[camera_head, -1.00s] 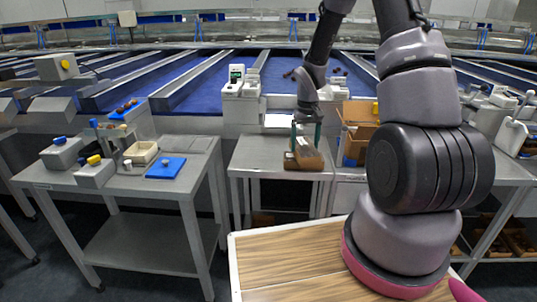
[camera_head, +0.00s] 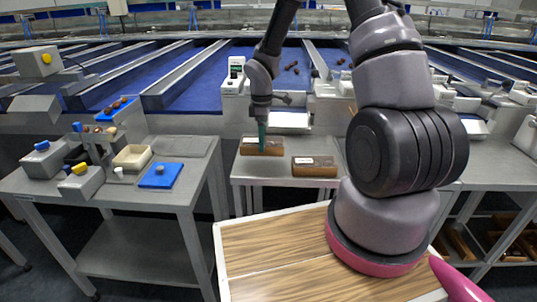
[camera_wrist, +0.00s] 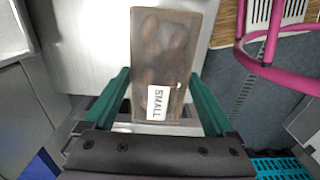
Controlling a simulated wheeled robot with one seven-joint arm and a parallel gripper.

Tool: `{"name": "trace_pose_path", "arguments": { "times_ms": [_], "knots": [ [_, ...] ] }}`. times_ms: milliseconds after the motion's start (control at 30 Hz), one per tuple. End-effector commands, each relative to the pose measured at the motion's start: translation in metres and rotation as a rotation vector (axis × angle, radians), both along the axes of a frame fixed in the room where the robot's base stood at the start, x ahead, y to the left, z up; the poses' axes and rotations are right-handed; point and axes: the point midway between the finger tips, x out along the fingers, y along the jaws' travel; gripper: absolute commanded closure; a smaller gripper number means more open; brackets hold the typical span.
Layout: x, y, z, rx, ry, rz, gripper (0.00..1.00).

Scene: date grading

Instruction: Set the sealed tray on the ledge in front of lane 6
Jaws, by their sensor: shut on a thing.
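My gripper (camera_head: 263,137) has teal fingers pointing down. It is shut on a brown sealed tray (camera_head: 247,148), at the back left of the grey centre table. In the wrist view this tray (camera_wrist: 165,50) lies between the fingers (camera_wrist: 163,78). A white label on it reads SMALL, and dark dates show dimly through the cover. I cannot tell whether the tray touches the surface below. A second brown tray (camera_head: 315,169) with a white label lies on the table to the right. No lane number is legible, so I cannot pick out lane 6.
The centre table's front is clear (camera_head: 265,176). Behind stand a white device (camera_head: 236,75) and blue lanes (camera_head: 195,90) with metal dividers. The left table (camera_head: 185,203) holds a blue pad (camera_head: 160,175), a cream tray (camera_head: 133,157) and grey boxes. A wooden-topped surface (camera_head: 270,240) is in front.

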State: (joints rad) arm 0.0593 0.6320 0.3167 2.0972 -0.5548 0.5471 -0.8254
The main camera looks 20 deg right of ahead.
Motion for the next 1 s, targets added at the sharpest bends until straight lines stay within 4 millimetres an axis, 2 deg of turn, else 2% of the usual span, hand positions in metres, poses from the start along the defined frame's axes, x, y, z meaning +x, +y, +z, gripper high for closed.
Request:
{"name": "trace_pose_path", "arguments": {
  "times_ms": [267, 433, 800, 833, 867, 1000],
  "knots": [
    [0.000, 0.000, -0.026, -0.001, 0.001, -0.001, 0.75],
    [0.000, 0.000, -0.049, 0.000, 0.001, -0.002, 0.75],
    [0.000, 0.000, -0.054, 0.000, -0.001, -0.003, 0.75],
    [0.000, 0.000, -0.054, 0.000, -0.001, -0.003, 0.03],
    [0.000, 0.000, -0.054, 0.000, -0.001, -0.003, 0.00],
    [0.000, 0.000, -0.054, 0.001, -0.001, -0.003, 0.00]
  ]
}}
